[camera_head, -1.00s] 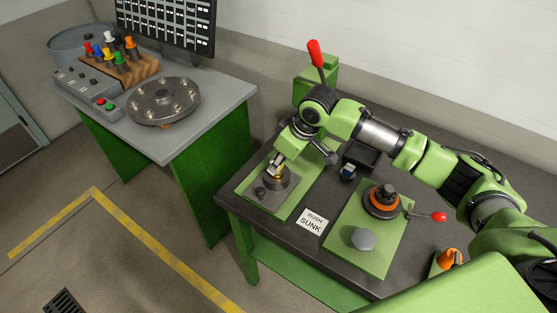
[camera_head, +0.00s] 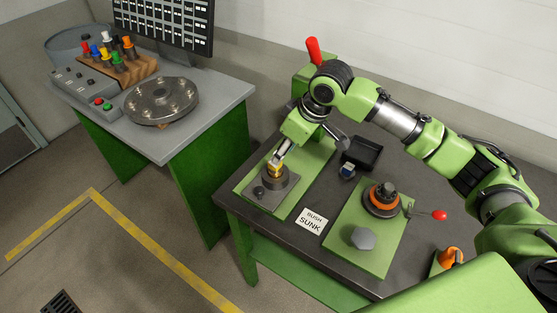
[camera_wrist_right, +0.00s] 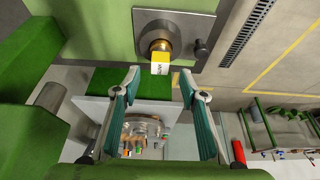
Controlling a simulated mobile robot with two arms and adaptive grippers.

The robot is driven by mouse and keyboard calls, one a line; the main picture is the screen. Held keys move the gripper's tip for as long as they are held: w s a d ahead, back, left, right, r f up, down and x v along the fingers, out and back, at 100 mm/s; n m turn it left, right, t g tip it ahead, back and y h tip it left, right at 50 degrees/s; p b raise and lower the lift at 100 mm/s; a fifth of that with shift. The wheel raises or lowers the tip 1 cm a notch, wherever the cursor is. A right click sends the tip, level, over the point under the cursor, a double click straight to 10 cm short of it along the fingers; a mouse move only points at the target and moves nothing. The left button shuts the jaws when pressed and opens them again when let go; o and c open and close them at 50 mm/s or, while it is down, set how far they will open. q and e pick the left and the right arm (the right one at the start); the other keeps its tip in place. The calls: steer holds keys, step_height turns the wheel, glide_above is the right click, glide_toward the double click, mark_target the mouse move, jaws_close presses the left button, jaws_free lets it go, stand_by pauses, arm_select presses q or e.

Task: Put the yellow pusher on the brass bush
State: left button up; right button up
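The yellow pusher (camera_head: 274,169), a small yellow piece with a white label, stands at the brass bush in the round grey housing of the near-left green fixture. In the right wrist view the pusher (camera_wrist_right: 160,62) covers part of the brass bush (camera_wrist_right: 157,45), whose rim shows behind it. Whether it is fully seated I cannot tell. My right gripper (camera_wrist_right: 160,80) is open, with its two fingers well apart on either side of the pusher and not touching it. In the head view my right gripper (camera_head: 279,154) is just above the pusher. My left gripper is not in view.
A red-handled press (camera_head: 313,50) stands behind the fixture. A black tray (camera_head: 361,153), a blue-marked piece (camera_head: 347,171), a "BUSH SUNK" card (camera_head: 312,221) and a second green fixture (camera_head: 372,258) lie to the right. A grey side table (camera_head: 215,105) is at the left.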

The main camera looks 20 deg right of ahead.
steer(key=v, duration=0.6)
steer(key=shift+b, duration=0.3)
